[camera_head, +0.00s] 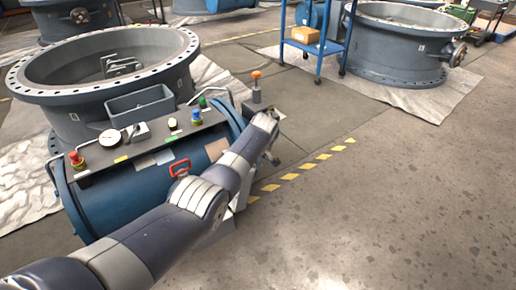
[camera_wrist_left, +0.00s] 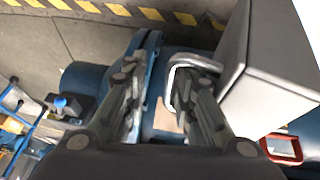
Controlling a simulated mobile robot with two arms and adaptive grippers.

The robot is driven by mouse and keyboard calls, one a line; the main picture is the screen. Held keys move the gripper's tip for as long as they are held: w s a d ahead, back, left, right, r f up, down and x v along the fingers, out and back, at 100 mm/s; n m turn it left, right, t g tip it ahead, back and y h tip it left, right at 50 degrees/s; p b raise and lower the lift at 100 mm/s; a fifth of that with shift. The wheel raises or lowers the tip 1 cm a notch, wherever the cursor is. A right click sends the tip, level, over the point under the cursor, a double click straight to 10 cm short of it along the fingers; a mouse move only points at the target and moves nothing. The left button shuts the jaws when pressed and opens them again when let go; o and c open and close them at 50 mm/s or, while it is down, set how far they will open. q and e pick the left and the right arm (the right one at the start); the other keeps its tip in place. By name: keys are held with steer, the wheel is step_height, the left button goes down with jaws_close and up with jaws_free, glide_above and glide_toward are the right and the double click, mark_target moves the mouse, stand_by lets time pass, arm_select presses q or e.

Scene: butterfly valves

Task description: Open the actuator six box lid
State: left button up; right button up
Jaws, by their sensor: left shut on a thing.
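A light grey box (camera_wrist_left: 255,85) with a U-shaped metal handle (camera_wrist_left: 192,60) fills the right side of the left wrist view. My left gripper (camera_wrist_left: 160,100) is shut on this handle, with the handle by its right finger. In the head view my left gripper (camera_head: 270,148) is at the right end of the blue actuator (camera_head: 110,205). My forearm hides most of the box there; a grey part (camera_head: 217,236) shows below the arm. I cannot tell whether the lid is raised. My right gripper is not in view.
A blue trolley (camera_head: 315,45) and another valve (camera_head: 395,45) are at the back. The floor at right is clear.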

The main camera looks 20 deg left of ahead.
arm_select(q)
steer(key=v, duration=1.2)
steer(key=shift+d, duration=0.2)
steer(key=shift+w+a+f, duration=0.1)
steer(key=shift+w, duration=0.1)
steer(key=shift+s, duration=0.1)
